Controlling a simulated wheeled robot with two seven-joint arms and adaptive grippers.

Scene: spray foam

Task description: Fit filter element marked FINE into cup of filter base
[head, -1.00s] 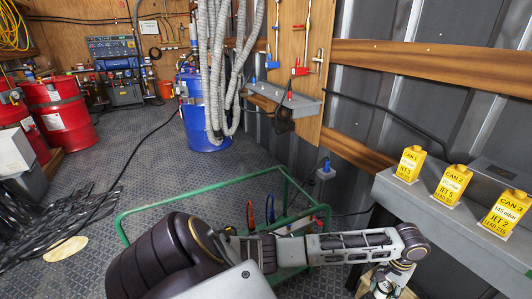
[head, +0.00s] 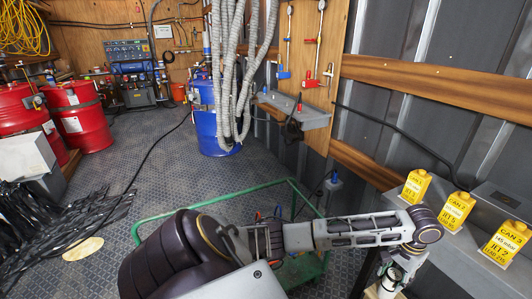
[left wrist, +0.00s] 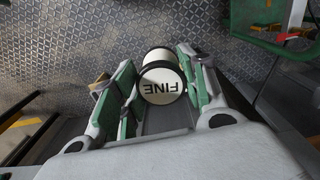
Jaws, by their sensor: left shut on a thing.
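The filter element (left wrist: 161,82) is a white cylinder with dark bands, and its end face reads FINE. In the left wrist view it sits between the green-padded fingers of my left gripper (left wrist: 158,72), which is shut on it above the floor. In the head view my left gripper (head: 388,284) hangs below the wrist at the bottom edge, right of centre, mostly cut off or hard to make out. I cannot pick out the filter base or its cup with certainty in either view. My right gripper is not in view.
Yellow cans (head: 456,211) stand on a grey bench (head: 466,252) at the right, close to my left wrist. A green tubular frame (head: 240,195) stands behind my arm. A grey wall shelf (head: 300,112), a blue drum (head: 212,125) and red drums (head: 82,117) are farther back.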

